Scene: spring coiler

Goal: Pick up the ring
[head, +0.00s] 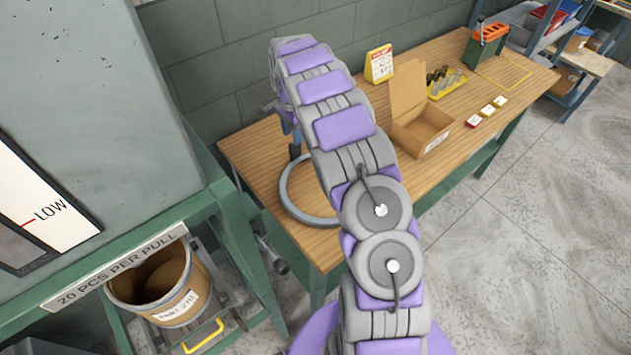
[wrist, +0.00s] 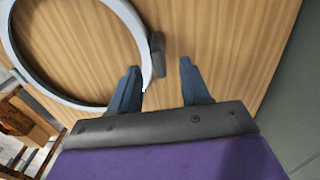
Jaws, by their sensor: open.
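A large grey ring (head: 287,190) lies on the wooden table near its left end, partly hidden behind my arm in the head view. In the wrist view the ring (wrist: 133,22) fills the upper left, and its right edge runs down to my left finger. A small dark piece (wrist: 157,55) sits at the ring's outer right side. My gripper (wrist: 160,88) is open, with the ring's edge beside or over the left finger and the dark piece ahead of the gap. Whether the finger touches the ring I cannot tell.
The wooden table (head: 245,150) also holds an open cardboard box (head: 420,133), a yellow tray of small parts (head: 447,84), a sign (head: 379,64) and a green toolbox (head: 485,45). A block wall stands behind it. A green machine frame with a bucket (head: 165,290) stands at left.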

